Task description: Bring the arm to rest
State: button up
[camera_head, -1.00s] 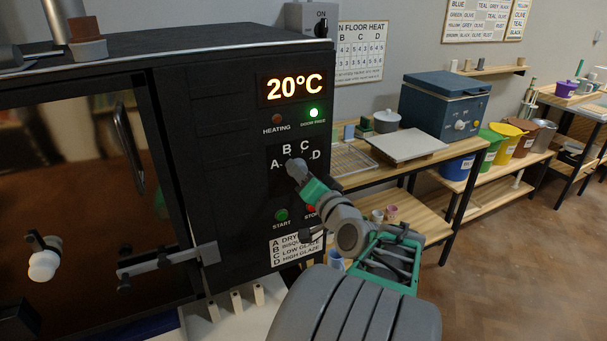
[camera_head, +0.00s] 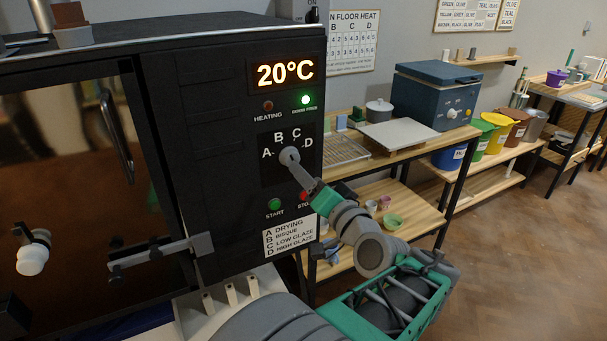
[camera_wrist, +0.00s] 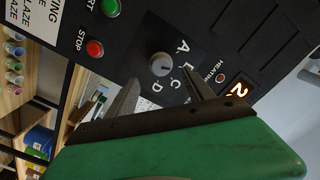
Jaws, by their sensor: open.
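My gripper (camera_head: 308,180) is in front of the black kiln's control panel, just below and right of the grey dial (camera_head: 289,156). In the wrist view my gripper (camera_wrist: 160,93) has its two fingers spread wide with nothing between them. The dial (camera_wrist: 161,64) shows beyond the fingertips, apart from them in that view. The letters A, B, C and D stand around the dial; I cannot tell for sure which one it points to. My arm stretches from the lower right of the head view up to the panel.
The kiln (camera_head: 222,120) fills the left, its display reading 20°C and a green lamp lit. Start (camera_head: 275,204) and stop (camera_wrist: 95,48) buttons sit below the dial. A wooden table (camera_head: 408,150) with a blue box (camera_head: 436,95) stands at right. Open floor (camera_head: 520,250) lies front right.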

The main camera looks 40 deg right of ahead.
dwell(0.3)
jog(key=w+a+f+n+g+y+p, duration=0.2)
jog(key=w+a+f+n+g+y, duration=0.15)
jog(key=a, duration=0.55)
jog(key=w+a+f+n+g+y+p, duration=0.25)
jog(key=a+f+n+g, duration=0.2)
jog(key=a, duration=0.45)
jog(key=s+a+f+n+g+p, duration=0.1)
jog(key=s+a+n+g, duration=0.1)
jog(key=s+a+g, duration=0.1)
jog(key=s+a+f+n+g+h+p, duration=0.1)
jog(key=s+a+n+g, duration=0.1)
jog(key=s+a, duration=0.4)
jog(key=shift+s+a+f+g, duration=0.35)
jog(key=shift+a+g, duration=0.25)
jog(key=shift+a, duration=0.25)
jog(key=shift+w, duration=0.1)
jog(key=shift+c, duration=0.4)
